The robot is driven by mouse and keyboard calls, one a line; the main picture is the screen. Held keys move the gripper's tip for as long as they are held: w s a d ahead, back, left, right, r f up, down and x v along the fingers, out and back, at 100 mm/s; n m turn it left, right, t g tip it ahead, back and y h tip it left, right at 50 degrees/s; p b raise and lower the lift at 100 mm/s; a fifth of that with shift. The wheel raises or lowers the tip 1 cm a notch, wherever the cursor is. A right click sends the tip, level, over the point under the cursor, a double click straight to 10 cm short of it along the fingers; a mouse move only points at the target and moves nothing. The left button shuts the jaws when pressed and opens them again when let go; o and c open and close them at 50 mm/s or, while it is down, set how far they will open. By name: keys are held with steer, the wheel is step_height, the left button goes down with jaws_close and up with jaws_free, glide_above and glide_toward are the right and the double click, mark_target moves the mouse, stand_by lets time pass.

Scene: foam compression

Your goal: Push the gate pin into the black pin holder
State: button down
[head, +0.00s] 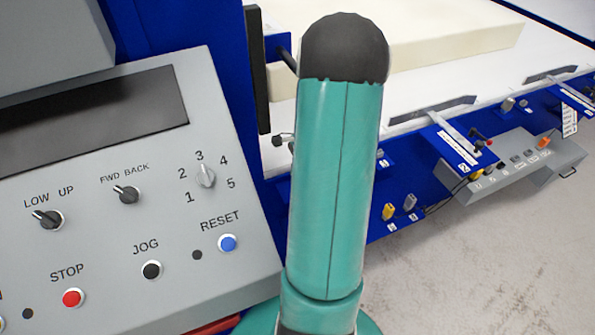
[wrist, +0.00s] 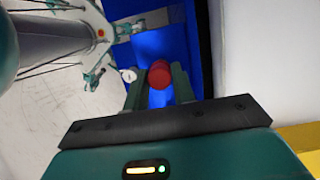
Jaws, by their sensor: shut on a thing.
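In the wrist view, my gripper (wrist: 157,92) has its two green fingers close around a red, round-ended piece (wrist: 159,73), which looks like the gate pin's knob. The gripper is shut on it, in front of a blue panel. The pin's shaft is hidden. In the head view my teal arm link covers the middle, and neither the gripper nor the pin shows. I cannot pick out the black pin holder for sure in either view.
A grey control panel (head: 110,215) fills the left of the head view. A black upright bar (head: 258,70) is on the blue frame. Cream foam (head: 450,40) lies on the white bed behind. A small white disc (wrist: 129,75) sits left of the red piece.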

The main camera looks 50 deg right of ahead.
steer(key=shift+f, duration=0.25)
steer(key=c, duration=1.1)
jaws_free()
steer(key=shift+w+a+v, duration=0.1)
steer(key=shift+a+v, duration=0.1)
steer(key=shift+v, duration=0.75)
steer(key=shift+w+a+v, duration=0.15)
steer(key=shift+a+v, duration=0.05)
steer(key=shift+v, duration=0.8)
steer(key=shift+w+a+v, duration=0.1)
steer(key=shift+a+v, duration=0.1)
steer(key=shift+v, duration=0.75)
steer(key=shift+r, duration=0.25)
steer(key=v, duration=1.3)
steer(key=shift+d+r, duration=0.15)
steer(key=shift+r, duration=0.15)
steer(key=shift+s, duration=0.2)
